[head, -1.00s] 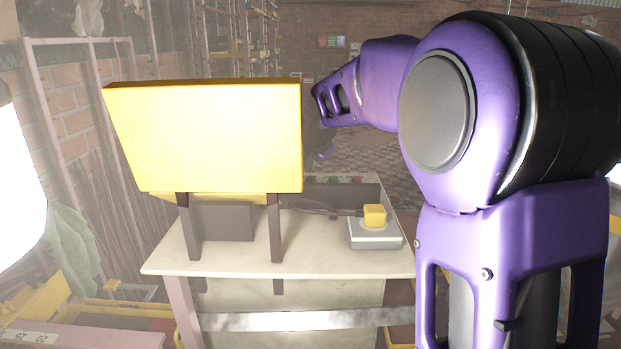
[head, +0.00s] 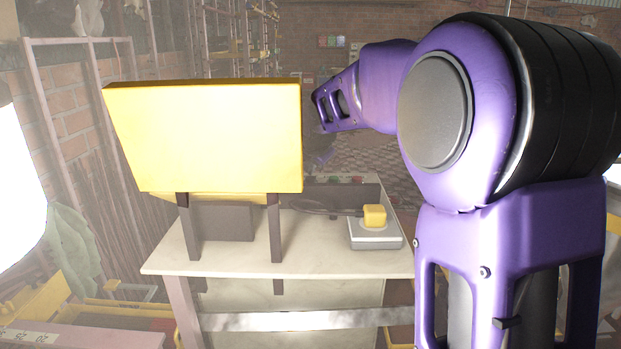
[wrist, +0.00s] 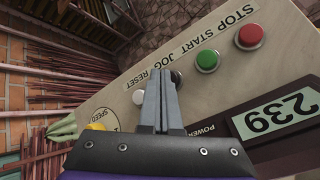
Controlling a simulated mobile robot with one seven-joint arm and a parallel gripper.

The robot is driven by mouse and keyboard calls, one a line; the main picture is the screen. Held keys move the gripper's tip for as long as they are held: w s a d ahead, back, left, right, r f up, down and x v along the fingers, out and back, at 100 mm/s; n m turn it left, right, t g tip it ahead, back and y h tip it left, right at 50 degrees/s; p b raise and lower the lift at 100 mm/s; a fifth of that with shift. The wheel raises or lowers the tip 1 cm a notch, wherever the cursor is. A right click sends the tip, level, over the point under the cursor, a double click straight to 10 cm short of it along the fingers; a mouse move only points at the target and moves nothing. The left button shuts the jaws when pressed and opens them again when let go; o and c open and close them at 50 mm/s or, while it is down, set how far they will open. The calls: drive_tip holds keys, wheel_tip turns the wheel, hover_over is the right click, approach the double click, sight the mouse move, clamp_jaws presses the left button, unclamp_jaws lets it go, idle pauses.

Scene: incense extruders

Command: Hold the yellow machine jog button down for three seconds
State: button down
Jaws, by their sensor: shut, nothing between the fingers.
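The wrist view shows a beige control panel (wrist: 205,105) with a red STOP button (wrist: 250,37), a green START button (wrist: 207,60), a dark JOG button (wrist: 176,77) and a white RESET button (wrist: 139,97). My gripper (wrist: 160,78) is shut and empty, its fingertips over the panel between the JOG and RESET buttons. The fingers partly cover the JOG button; I cannot tell whether they touch it. In the head view, a large yellow panel (head: 205,135) stands on dark posts above a pale table, and my arm hides most of what lies beyond it.
A yellow cube (head: 375,215) sits on a small grey and white device (head: 375,239) on the pale table (head: 330,263). Racks and rods stand at the left.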

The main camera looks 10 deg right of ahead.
drive_tip(key=shift+f, duration=0.55)
idle(2.9)
idle(0.8)
drive_tip(key=shift+r+p, duration=0.95)
drive_tip(key=shift+p, duration=0.05)
drive_tip(key=shift+r, duration=0.1)
wheel_tip(320, 180, up, 5)
drive_tip(key=p, duration=0.5)
